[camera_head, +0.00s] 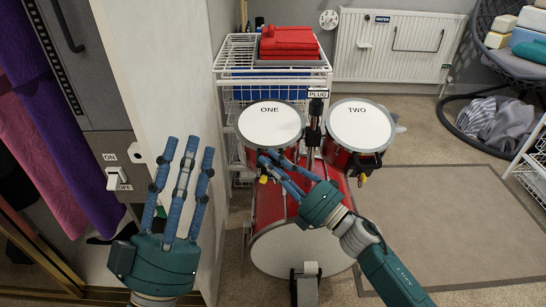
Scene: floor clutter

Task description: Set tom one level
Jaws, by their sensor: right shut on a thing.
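Tom one (271,123), a red drum with a white head marked ONE, sits on the left above a red bass drum (272,200). Its head looks close to level, but I cannot tell exactly. Tom two (359,124), marked TWO, sits to its right. A dark post (314,125) stands between them. My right gripper (270,168) is shut at the lower front edge of tom one, by a small dark and yellow fitting (263,180); its fingers partly hide the grip. My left gripper (182,165) is open and empty, fingers pointing up, left of the drums.
A white wire rack (225,70) with red folded cloth (289,42) stands behind tom one. A PLUG label (318,94) is by the post. A wall panel with an ON switch (117,178) is at left. A rug (450,220) lies clear at right.

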